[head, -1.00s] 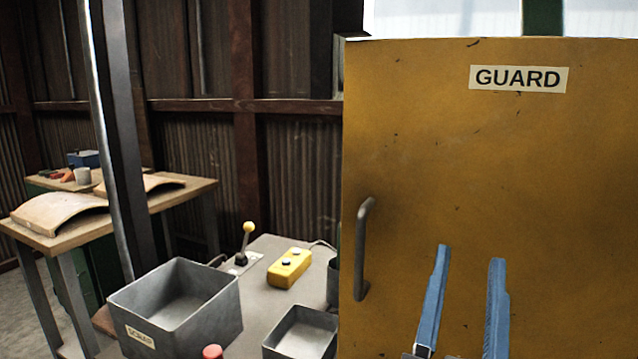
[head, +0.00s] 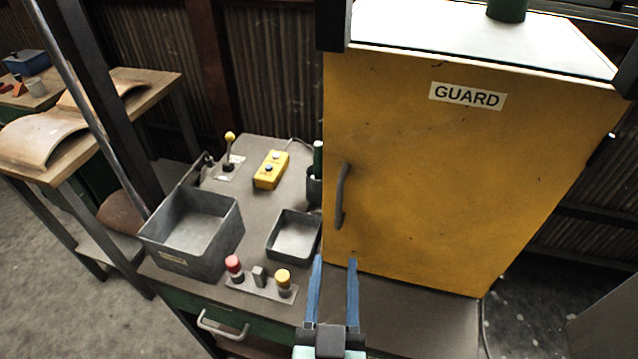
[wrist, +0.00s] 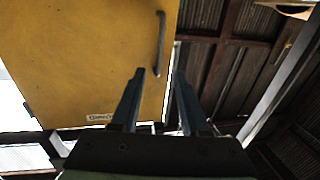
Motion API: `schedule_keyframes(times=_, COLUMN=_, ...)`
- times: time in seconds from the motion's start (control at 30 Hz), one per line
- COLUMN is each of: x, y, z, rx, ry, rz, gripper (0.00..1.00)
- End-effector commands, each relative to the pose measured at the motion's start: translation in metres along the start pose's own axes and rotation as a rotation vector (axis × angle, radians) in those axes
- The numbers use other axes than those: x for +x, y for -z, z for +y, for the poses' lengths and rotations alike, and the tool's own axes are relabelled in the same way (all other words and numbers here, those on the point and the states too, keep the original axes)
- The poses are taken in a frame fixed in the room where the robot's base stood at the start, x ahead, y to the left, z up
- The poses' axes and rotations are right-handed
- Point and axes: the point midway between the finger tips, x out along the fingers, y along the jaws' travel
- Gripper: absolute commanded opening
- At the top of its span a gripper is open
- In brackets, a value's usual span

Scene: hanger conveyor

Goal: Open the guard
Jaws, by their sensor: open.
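The guard (head: 440,180) is a yellow panel door labelled GUARD, closed on a box at the right of the workbench. Its dark bar handle (head: 342,196) stands upright near the door's left edge. In the wrist view the guard (wrist: 85,60) fills the upper left, with the handle (wrist: 160,44) ahead of the fingertips. My gripper (head: 336,262) has two blue fingers, spread apart and empty. In the head view it is in front of the door's lower left corner, below the handle and apart from it.
Left of the guard on the bench are a grey scrap bin (head: 190,235), a small grey tray (head: 294,238), a yellow button box (head: 271,170), a lever (head: 229,150) and a strip with red and yellow buttons (head: 262,288). A wooden side table (head: 125,110) stands at left.

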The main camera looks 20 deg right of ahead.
Motion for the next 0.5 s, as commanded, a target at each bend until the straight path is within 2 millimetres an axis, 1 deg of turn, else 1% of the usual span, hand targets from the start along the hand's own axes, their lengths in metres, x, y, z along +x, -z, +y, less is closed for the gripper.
schedule_keyframes(times=0.07, x=0.002, y=0.001, z=0.000, rx=-0.001, ry=0.000, rz=-0.002, gripper=0.45)
schedule_keyframes(times=0.17, x=0.011, y=0.002, z=0.000, rx=-0.002, ry=0.001, rz=0.000, gripper=0.45)
schedule_keyframes(times=0.27, x=0.025, y=0.004, z=0.000, rx=-0.001, ry=0.001, rz=0.001, gripper=0.45)
schedule_keyframes(times=0.5, x=0.068, y=0.004, z=0.000, rx=-0.001, ry=0.000, rz=0.001, gripper=0.45)
